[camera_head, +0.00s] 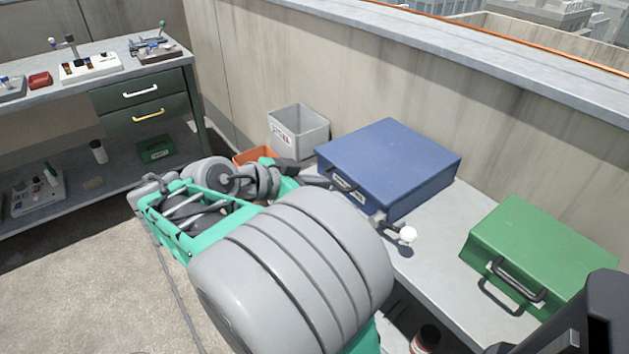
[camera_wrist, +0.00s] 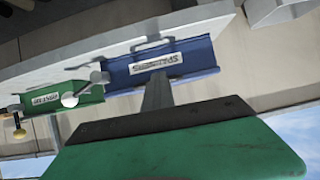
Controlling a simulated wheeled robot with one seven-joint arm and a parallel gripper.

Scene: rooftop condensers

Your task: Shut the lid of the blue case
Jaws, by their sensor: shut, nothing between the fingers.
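The blue case (camera_head: 395,160) sits on the grey bench along the wall. Its lid looks flat and level on the body, with no gap that I can make out. A dark handle and a white label show on its front. The case (camera_wrist: 195,55) also shows in the wrist view, tilted, with its label facing the camera. My gripper (camera_head: 319,181) is shut and empty, close to the left end of the case's front. In the wrist view my gripper's dark fingers (camera_wrist: 157,90) overlap the case's edge; I cannot tell whether they touch it.
A green case (camera_head: 540,255) stands to the right on the same bench. A white-knobbed lever (camera_head: 407,234) is in front of the blue case. A grey bin (camera_head: 298,130) and an orange bin (camera_head: 255,156) stand left of it. A drawer workbench (camera_head: 145,100) is at the left.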

